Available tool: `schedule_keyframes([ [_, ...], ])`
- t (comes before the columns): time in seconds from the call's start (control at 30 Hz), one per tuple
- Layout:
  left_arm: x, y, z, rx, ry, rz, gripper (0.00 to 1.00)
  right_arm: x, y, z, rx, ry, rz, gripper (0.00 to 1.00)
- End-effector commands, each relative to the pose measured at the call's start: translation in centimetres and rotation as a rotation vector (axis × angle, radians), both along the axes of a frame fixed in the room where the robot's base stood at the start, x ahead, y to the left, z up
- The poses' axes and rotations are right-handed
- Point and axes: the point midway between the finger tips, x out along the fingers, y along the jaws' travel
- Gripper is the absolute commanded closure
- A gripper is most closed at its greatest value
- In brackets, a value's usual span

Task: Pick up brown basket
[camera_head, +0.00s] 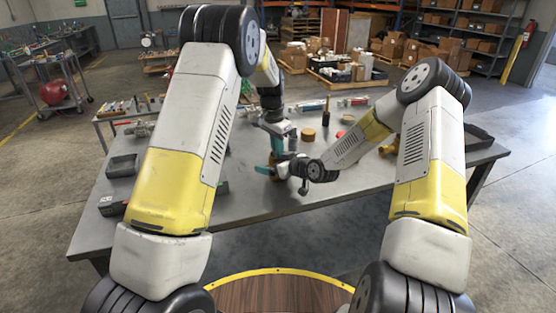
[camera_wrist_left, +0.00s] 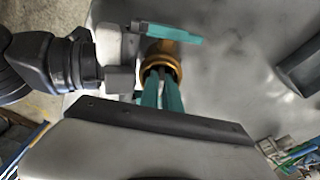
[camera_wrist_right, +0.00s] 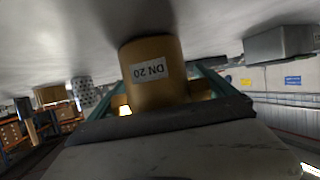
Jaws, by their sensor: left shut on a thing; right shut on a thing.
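A golden-brown cylinder labelled "DN 20" (camera_wrist_right: 155,88) is between the teal fingers of my right gripper (camera_wrist_right: 160,98). In the left wrist view its ring-like golden rim (camera_wrist_left: 173,65) shows, with the teal fingers of my left gripper (camera_wrist_left: 162,92) shut at it. Both grippers meet on this cylinder above the table; in the head view my left gripper (camera_head: 277,158) and arm hide most of it. Nothing in view is clearly a basket. A small round brown thing (camera_head: 308,134) stands on the table beyond the grippers; it is too small to tell what it is.
The grey metal table (camera_head: 245,205) has a bare front middle. Grey bins (camera_head: 122,165) stand at its left, and another dark bin (camera_head: 478,137) at its right end. Small parts and a red round thing (camera_head: 340,134) lie towards the back. A wooden round surface (camera_head: 280,292) is at the bottom.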

Motion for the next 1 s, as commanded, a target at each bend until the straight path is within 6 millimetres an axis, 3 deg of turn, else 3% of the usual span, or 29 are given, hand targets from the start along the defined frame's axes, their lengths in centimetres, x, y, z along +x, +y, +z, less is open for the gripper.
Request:
schedule_keyframes([
  [0.17, 0.1, -0.1, 2.1, -0.003, -0.004, 0.000, 1.00, 0.0, 0.0, 0.1, 0.001, -0.002, -0.001, 0.78],
  [0.5, 0.1, 0.0, 11.1, -0.003, -0.006, 0.001, 1.00, 0.0, 0.0, 0.1, 0.001, -0.002, -0.001, 0.78],
  [0.7, 0.1, 0.0, 15.4, -0.002, -0.004, -0.001, 1.00, 0.0, 0.0, 0.1, 0.001, -0.002, 0.000, 0.78],
  [1.0, 0.0, 0.0, 17.9, -0.001, -0.001, 0.001, 1.00, 0.0, 0.0, 0.1, 0.001, -0.002, 0.000, 0.78],
])
